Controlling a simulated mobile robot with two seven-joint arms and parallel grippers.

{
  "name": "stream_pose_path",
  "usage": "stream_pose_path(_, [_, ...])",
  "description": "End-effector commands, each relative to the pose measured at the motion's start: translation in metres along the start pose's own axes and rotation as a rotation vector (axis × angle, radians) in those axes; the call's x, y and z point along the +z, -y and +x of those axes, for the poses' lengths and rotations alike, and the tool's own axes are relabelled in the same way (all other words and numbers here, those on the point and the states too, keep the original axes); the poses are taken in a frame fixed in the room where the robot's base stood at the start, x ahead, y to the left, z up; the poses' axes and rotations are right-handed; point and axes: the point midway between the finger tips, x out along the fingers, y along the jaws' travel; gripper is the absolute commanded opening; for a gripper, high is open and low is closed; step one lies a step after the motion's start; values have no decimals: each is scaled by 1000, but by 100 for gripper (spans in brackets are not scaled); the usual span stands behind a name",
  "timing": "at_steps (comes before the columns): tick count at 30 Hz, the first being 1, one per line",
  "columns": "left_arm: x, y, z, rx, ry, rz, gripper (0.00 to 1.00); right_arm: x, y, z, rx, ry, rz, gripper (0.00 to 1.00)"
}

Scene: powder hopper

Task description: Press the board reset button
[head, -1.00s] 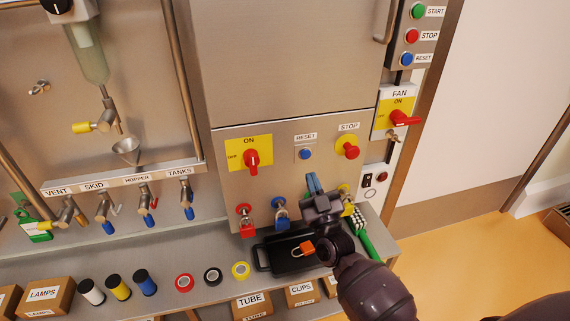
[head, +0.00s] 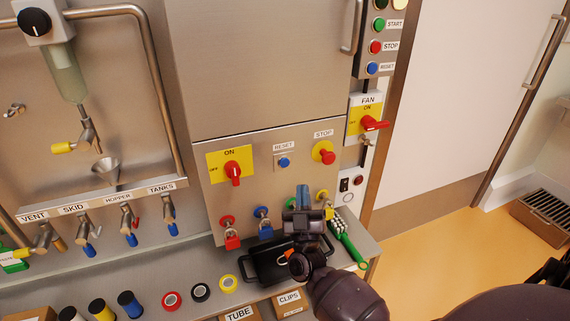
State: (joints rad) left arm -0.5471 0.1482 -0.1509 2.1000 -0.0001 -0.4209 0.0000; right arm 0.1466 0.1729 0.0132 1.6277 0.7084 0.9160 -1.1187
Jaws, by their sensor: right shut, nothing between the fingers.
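The blue board reset button (head: 284,163) sits on the steel board under a RESET label (head: 284,147), between the red ON switch (head: 234,171) and the red STOP button (head: 326,157). My right gripper (head: 303,196) is shut and empty. In the picture it shows below and slightly right of the reset button, apart from it. It covers part of the board's lower edge. My left gripper is not in view.
A second blue RESET button (head: 372,68) is on the side panel, near the FAN switch (head: 372,124). A black tray (head: 262,268) and green brush (head: 349,246) lie on the shelf.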

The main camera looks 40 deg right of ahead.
Motion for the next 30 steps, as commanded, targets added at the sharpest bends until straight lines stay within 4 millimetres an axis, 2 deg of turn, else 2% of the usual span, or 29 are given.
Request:
stream_pose_path(5, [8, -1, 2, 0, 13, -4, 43, 6, 6, 6, -3, -1, -1, 0])
stream_pose_path(15, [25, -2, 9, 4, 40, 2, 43, 28, 26, 31, -4, 1, -1, 0])
stream_pose_path(24, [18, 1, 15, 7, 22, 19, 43, 41, 41, 54, -1, 0, 0, 0])
stream_pose_path(30, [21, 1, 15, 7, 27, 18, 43, 44, 44, 60, -1, 0, 1, 0])
